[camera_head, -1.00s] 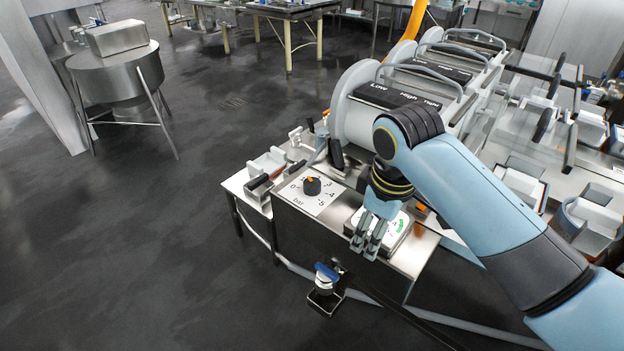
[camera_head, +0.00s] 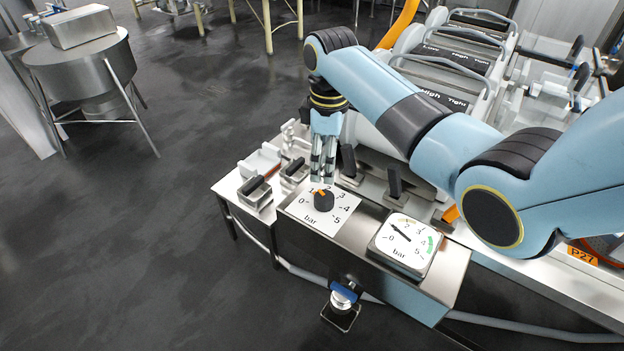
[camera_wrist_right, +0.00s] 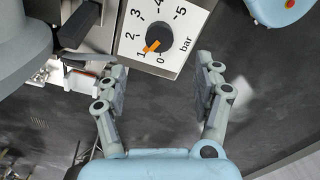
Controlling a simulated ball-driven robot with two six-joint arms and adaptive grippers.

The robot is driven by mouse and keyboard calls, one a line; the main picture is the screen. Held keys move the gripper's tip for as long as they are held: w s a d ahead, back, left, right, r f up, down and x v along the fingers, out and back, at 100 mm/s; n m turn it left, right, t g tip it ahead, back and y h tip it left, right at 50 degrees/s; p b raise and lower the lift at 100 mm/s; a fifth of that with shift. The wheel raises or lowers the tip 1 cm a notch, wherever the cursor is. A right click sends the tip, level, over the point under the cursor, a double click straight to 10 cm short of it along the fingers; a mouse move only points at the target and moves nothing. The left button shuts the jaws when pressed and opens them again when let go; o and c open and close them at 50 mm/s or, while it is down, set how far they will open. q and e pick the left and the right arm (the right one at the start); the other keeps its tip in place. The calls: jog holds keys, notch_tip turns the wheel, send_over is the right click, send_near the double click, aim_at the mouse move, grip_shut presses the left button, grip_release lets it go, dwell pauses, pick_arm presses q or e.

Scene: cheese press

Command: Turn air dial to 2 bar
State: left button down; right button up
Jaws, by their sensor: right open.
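The air dial (camera_head: 323,200) is a black knob with an orange pointer on a white scale plate (camera_head: 309,209) marked 0 to 5 bar. In the right wrist view the knob (camera_wrist_right: 159,39) has its orange pointer at about 1. A square white gauge (camera_head: 404,245) sits to its right, with its needle near 1. My right gripper (camera_head: 323,178) points down just above and behind the knob in the head view. In the right wrist view its fingers (camera_wrist_right: 158,68) are spread, empty, with the knob ahead between their lines and apart from them. My left gripper is not in view.
Black levers (camera_head: 394,181) stand behind the plate, close to my right gripper. Small clamps (camera_head: 256,192) lie left of the dial. White press cylinders (camera_head: 440,100) fill the back. A blue and silver fitting (camera_head: 343,294) hangs below the front edge.

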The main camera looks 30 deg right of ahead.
aim_at(324, 196)
notch_tip(324, 196, down, 7)
jog(key=shift+r+b, duration=0.1)
jog(key=shift+b, duration=0.65)
notch_tip(324, 196, down, 4)
jog(key=shift+r+b, duration=0.15)
jog(key=shift+b, duration=0.3)
jog(key=c, duration=1.2)
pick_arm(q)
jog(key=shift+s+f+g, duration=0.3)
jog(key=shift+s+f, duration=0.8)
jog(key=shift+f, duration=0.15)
